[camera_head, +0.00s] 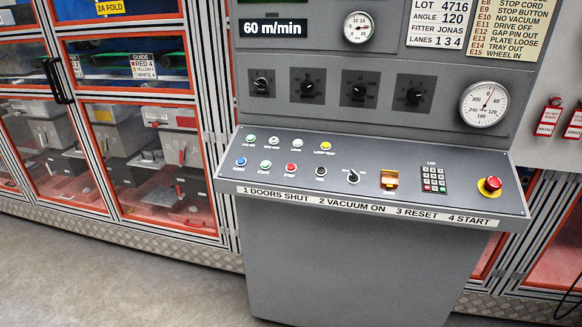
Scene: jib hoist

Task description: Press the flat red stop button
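A small, low red button (291,168) is in the front row of the console's sloping panel (225,172), left of its middle. It stands between a pale green button (265,165) on its left and a black button (321,171) on its right. Its label is too small to read. A larger, raised red mushroom knob (492,184) on a yellow base is at the panel's right end. Neither of my grippers is in view. Nothing covers the red button.
A blue button (241,161), a selector knob (353,176), an orange guarded switch (389,180) and a keypad (434,179) share the panel. A back row includes a yellow button (325,146). Dials rise behind. Glazed cabinets (140,220) stand left; the floor before them is clear.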

